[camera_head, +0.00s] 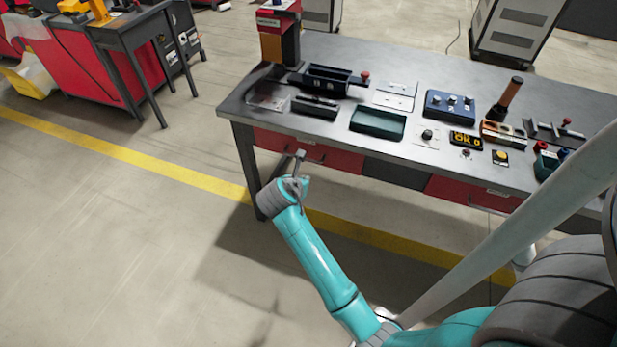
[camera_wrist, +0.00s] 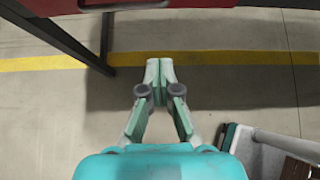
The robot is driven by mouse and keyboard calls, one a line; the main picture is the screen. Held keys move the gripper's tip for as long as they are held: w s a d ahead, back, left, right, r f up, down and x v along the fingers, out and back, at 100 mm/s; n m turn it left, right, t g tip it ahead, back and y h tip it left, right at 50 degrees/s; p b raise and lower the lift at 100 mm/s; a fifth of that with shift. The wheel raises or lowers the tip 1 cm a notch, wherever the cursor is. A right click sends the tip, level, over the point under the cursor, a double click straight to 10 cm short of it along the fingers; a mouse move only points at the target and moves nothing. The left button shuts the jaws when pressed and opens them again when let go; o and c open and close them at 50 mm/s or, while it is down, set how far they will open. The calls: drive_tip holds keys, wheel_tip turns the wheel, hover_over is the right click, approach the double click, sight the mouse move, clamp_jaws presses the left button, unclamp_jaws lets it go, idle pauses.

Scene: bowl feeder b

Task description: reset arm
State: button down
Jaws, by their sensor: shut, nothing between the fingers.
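My teal arm reaches up from the lower middle of the head view. Its end is near the front left of the workbench (camera_head: 345,55), in front of a red drawer. In the wrist view my gripper (camera_wrist: 159,66) has its fingertips together with nothing between them. Beneath it are the bare floor and a yellow floor line. In the head view the gripper's fingers are small and partly hidden by the wrist.
The bench carries a red and dark machine (camera_head: 279,32), a green tray (camera_head: 377,123), a blue box with knobs (camera_head: 449,104) and an amber display (camera_head: 465,140). A second bench (camera_head: 125,38) stands at the upper left. The floor (camera_head: 95,220) on the left is clear.

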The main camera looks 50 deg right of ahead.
drive_tip(key=shift+v, duration=0.85)
drive_tip(key=s+a+f+m+t+y, duration=0.3)
drive_tip(key=s+a+f+m+t, duration=0.1)
drive_tip(key=s+a, duration=0.5)
drive_tip(key=s+a+f+m+t+y, duration=0.3)
drive_tip(key=s+a+m, duration=0.1)
drive_tip(key=s+a, duration=0.5)
drive_tip(key=s+a+r+m+t+y, duration=0.1)
drive_tip(key=s+a+r+m+t, duration=0.1)
drive_tip(key=s+r+m, duration=0.5)
drive_tip(key=s+a+r+m+t+y, duration=0.2)
drive_tip(key=s+a+r+m, duration=0.3)
drive_tip(key=s+r+m, duration=0.2)
drive_tip(key=s+r, duration=0.2)
drive_tip(key=s, duration=0.1)
drive_tip(key=shift+s+r, duration=0.4)
